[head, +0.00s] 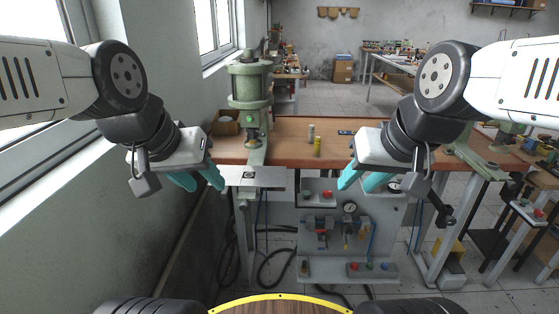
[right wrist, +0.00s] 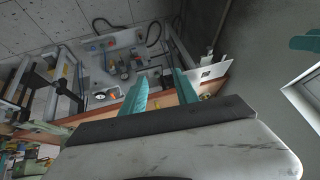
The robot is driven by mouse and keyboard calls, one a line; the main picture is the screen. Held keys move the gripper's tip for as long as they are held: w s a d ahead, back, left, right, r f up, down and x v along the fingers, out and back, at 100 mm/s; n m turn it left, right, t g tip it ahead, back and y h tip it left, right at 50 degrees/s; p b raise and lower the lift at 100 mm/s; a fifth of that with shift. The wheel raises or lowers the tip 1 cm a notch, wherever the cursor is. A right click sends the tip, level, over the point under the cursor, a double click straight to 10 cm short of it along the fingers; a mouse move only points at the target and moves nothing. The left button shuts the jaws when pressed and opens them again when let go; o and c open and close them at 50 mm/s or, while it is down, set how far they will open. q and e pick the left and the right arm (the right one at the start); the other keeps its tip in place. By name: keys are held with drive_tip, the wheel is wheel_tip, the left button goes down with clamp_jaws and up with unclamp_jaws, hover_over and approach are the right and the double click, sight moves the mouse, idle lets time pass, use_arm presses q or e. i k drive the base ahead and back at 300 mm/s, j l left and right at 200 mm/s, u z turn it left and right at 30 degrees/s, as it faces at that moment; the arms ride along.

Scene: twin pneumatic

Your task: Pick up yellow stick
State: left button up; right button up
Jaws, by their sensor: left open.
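The yellow stick (head: 318,147) stands upright near the front edge of the wooden workbench (head: 284,134), between my two grippers in the head view. My left gripper (head: 206,187) is open and empty, in front of the bench to the left of the stick. My right gripper (head: 356,188) is to the right of the stick and in front of the bench. Its teal fingers are apart with nothing between them in the right wrist view (right wrist: 160,75).
A paler stick (head: 311,133) stands just behind the yellow one. A green pneumatic press (head: 249,92) stands at the bench's left, with a metal plate (head: 252,178) below it. A grey panel (head: 348,225) with gauges and buttons is under the bench. A wall is close on the left.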

sight(317, 141)
drive_tip(key=i+l+u, duration=0.45)
drive_tip(key=i+l, duration=0.55)
